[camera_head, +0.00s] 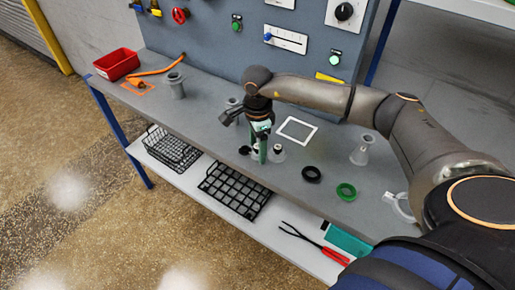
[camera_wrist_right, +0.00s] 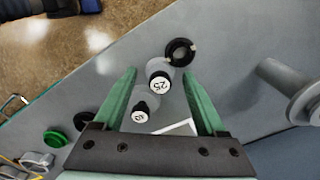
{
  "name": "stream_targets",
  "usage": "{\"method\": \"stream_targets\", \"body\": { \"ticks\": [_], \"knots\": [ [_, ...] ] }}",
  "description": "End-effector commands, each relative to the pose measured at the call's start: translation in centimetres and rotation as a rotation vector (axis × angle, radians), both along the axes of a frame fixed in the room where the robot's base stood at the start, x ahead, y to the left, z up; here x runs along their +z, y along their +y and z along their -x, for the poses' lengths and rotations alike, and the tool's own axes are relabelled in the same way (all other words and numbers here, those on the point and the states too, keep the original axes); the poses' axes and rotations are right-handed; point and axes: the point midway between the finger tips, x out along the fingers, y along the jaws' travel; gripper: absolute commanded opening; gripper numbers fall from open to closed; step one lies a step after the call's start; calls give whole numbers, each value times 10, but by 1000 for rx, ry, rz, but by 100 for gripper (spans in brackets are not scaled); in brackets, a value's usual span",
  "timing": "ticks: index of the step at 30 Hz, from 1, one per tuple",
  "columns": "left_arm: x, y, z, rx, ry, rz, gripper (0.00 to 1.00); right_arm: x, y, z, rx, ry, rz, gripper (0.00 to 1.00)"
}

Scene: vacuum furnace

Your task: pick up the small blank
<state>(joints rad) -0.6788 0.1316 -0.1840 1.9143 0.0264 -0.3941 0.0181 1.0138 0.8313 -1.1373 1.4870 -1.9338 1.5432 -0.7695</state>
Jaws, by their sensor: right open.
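Two small cylindrical blanks with black-and-white tops stand on the grey bench. In the right wrist view the smaller-looking blank (camera_wrist_right: 141,112) has a hard-to-read label and is nearer the gripper's palm. A larger-looking blank (camera_wrist_right: 159,84) marked 25 stands between the finger lines, near the tips. In the head view one blank (camera_head: 278,152) stands just right of the fingers; the other is partly hidden behind them. My right gripper (camera_head: 259,159), with green fingers, points down over the blanks. It is open and empty in the wrist view (camera_wrist_right: 160,74). My left gripper is out of view.
A black ring (camera_head: 312,173) and a green ring (camera_head: 346,191) lie to the right. Another black ring (camera_wrist_right: 181,51) lies beyond the 25 blank. A white square outline (camera_head: 297,130) and a grey flared stand (camera_head: 362,151) are behind. Wire baskets (camera_head: 235,190) sit on the lower shelf.

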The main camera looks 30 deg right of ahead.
Motion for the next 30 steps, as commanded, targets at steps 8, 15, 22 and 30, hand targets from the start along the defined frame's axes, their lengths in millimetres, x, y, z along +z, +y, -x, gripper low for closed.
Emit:
{"method": "stream_targets", "body": {
  "ticks": [8,15,22,30],
  "knots": [
    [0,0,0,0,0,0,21,-1,0,0,0,-1,0,66],
    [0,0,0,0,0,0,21,0,0,0,0,-1,0,39],
    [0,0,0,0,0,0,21,0,0,0,0,0,0,13],
    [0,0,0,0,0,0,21,-1,0,0,0,0,1,0]
  ]
}}
